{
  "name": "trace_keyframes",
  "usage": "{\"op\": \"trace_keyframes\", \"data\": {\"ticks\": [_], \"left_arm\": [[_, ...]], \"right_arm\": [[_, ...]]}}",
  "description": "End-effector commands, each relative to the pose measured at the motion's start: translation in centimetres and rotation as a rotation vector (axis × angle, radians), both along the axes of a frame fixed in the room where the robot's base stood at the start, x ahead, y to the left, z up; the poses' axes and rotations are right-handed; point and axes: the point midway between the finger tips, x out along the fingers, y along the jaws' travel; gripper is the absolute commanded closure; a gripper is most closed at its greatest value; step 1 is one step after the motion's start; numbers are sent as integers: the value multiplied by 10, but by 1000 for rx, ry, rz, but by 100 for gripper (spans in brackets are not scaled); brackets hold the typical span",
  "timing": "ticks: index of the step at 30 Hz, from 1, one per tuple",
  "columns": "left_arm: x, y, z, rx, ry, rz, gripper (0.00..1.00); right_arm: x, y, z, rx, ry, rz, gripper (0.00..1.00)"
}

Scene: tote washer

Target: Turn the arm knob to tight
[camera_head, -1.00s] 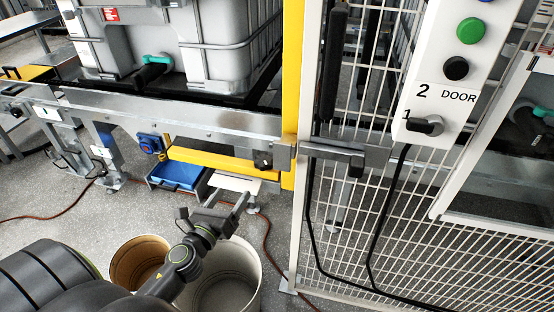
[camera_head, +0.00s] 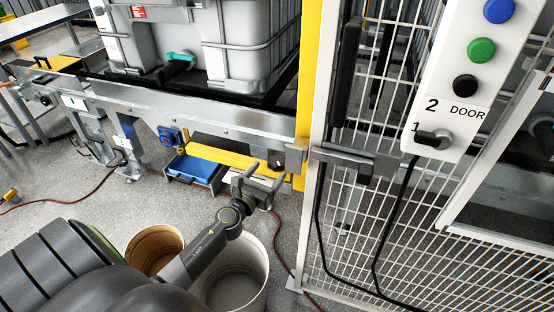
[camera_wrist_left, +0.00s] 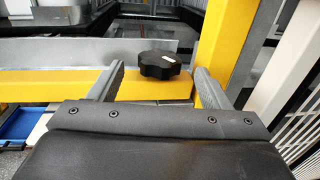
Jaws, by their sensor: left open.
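The arm knob (camera_wrist_left: 158,66) is a black, lobed knob with a small white mark on top. It sits on the yellow arm (camera_wrist_left: 150,90), close to a yellow post. In the head view the knob (camera_head: 276,159) is small and dark, at the right end of the yellow arm (camera_head: 222,158). My left gripper (camera_head: 262,179) is open and empty just in front of and below the knob. In the left wrist view its two fingers (camera_wrist_left: 160,78) stand on either side of the knob, which appears centred ahead of them; contact cannot be told. My right gripper is not in view.
A yellow post (camera_head: 308,90) and a white mesh fence (camera_head: 390,240) stand right of the knob. A grey rail (camera_head: 200,118) runs above the arm. A control panel (camera_head: 455,70) is at upper right. Two bins (camera_head: 262,262) stand on the floor below my arm.

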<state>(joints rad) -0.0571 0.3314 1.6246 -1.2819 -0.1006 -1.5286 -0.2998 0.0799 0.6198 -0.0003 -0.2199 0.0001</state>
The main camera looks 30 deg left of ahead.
Motion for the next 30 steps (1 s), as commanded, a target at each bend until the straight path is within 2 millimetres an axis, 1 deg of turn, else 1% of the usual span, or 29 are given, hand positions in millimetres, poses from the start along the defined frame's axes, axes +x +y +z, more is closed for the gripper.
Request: {"op": "trace_keyframes", "data": {"ticks": [1, 3, 6, 9, 12, 15, 23, 24, 25, 30], "left_arm": [[11, 1, 1, 0, -2, 0, 29], [24, 2, 0, 0, -1, 0, 29], [40, 4, 1, 0, -2, -1, 29], [51, 5, -1, 0, -1, -1, 29], [59, 6, 0, 0, -1, -1, 29], [63, 6, 0, 0, 0, -1, 29], [64, 6, 0, 0, 0, -1, 29], [64, 6, 0, 0, 0, -1, 30], [64, 6, 0, 0, 0, -1, 34], [64, 6, 0, 0, 0, 0, 56]], "right_arm": [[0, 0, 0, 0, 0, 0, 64], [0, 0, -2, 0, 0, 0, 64], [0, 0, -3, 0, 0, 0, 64], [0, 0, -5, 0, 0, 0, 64], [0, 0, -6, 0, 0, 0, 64], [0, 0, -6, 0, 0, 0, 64], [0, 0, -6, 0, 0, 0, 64], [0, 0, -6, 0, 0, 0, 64], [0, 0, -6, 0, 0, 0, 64], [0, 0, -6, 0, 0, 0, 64]]}}
